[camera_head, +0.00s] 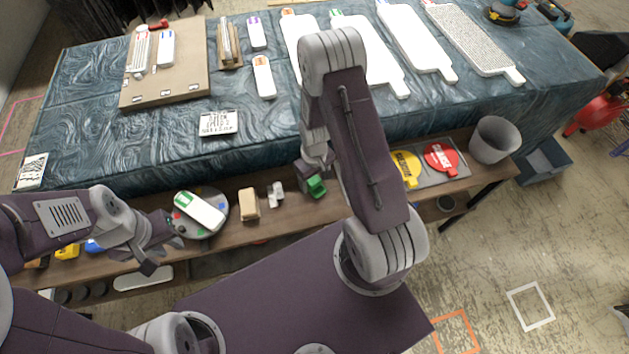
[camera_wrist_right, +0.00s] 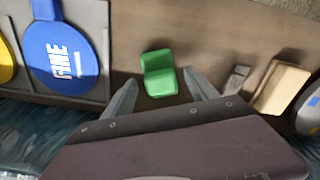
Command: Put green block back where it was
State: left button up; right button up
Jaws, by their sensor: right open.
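The green block (camera_head: 316,186) sits on the wooden shelf in front of the blue-covered table, beside my right gripper (camera_head: 308,180) in the head view. In the right wrist view the green block (camera_wrist_right: 159,75) is an L-shaped or stepped piece. My right gripper (camera_wrist_right: 162,88) is open, with one finger on either side of the block's near end. Gaps show between the block and both fingers. My left gripper (camera_head: 163,256) looks open and empty, near the front edge of the shelf at left, below a round turntable.
A white-and-green block (camera_head: 199,211) lies on the round turntable (camera_head: 188,227). A tan block (camera_head: 249,204) and a small grey-white piece (camera_head: 275,194) stand left of the green block. Yellow (camera_head: 405,168) and red (camera_head: 440,158) discs and a grey bin (camera_head: 493,140) are right.

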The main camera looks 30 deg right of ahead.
aim_at(314, 180)
notch_tip(314, 180, up, 11)
jog(key=p, duration=0.1)
jog(key=s+a+r+m+t+p, duration=0.1)
jog(key=s+a+r+m+p, duration=0.1)
jog(key=s+a+r, duration=0.3)
jog(key=s+r, duration=0.3)
jog(key=r, duration=0.2)
jog(key=shift+s+r, duration=0.25)
jog(key=shift+r, duration=0.15)
dwell(0.6)
